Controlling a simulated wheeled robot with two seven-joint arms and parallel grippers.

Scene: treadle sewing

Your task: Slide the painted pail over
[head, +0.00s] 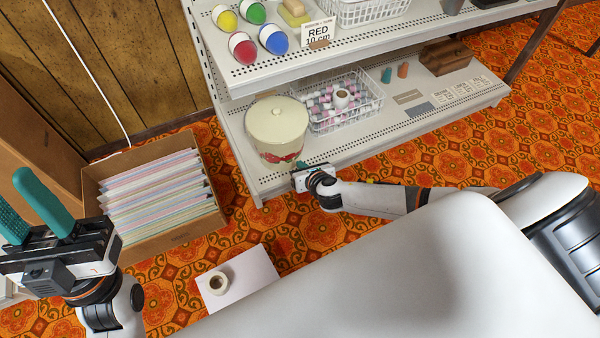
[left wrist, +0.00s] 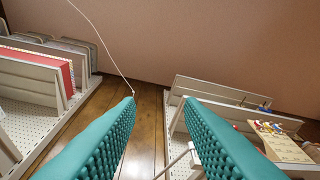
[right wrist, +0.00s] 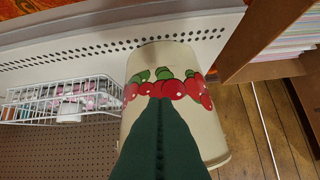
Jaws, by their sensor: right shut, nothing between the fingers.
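The painted pail (head: 280,128) is cream with a lid and a band of red cherries and green leaves. It stands upright on the lower shelf near its left end. In the right wrist view the pail (right wrist: 150,60) fills the middle, with its cherry band behind my fingertips. My right gripper (head: 302,168) is low at the shelf's front edge, just in front of the pail. Its fingers (right wrist: 160,100) are shut together with nothing between them. I cannot tell whether they touch the pail. My left gripper (left wrist: 158,100) is open and empty, raised at the far left, away from the pail.
A white wire basket (head: 372,118) of spools stands right of the pail. A cardboard box (head: 120,240) of paper patterns sits on the floor to the left. A tape roll (head: 218,282) lies on a sheet (head: 255,268) on the carpet. The shelf's front strip (head: 400,136) right of the pail is clear.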

